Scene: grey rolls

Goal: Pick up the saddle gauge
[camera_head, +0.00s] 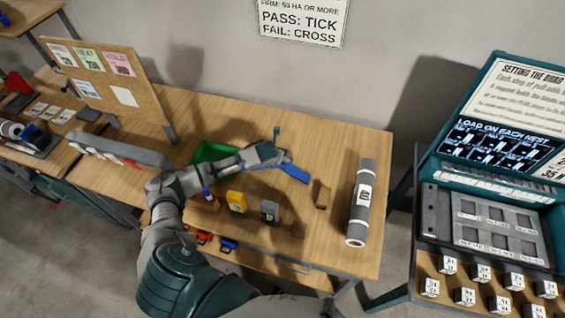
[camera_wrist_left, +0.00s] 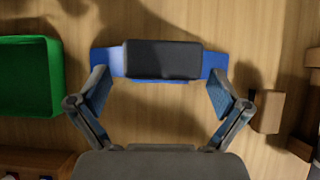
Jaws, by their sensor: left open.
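A blue bar with a dark block on its middle, which looks like the saddle gauge (camera_head: 294,173), lies on the wooden bench. In the left wrist view the saddle gauge (camera_wrist_left: 163,59) lies across the picture just beyond the fingers. My left gripper (camera_head: 282,160) is over the bench at the gauge, with part of the gauge hidden behind it. In the left wrist view my left gripper (camera_wrist_left: 159,78) is open, with one finger near each end of the gauge and nothing held. Contact cannot be told. My right gripper is not in view.
A green tray (camera_head: 208,152) is left of the gauge. A yellow device (camera_head: 237,202), a grey device (camera_head: 269,211) and a brown block (camera_head: 321,194) stand nearer. A grey roll (camera_head: 363,190) lies to the right. Bench space behind the gauge is mostly clear.

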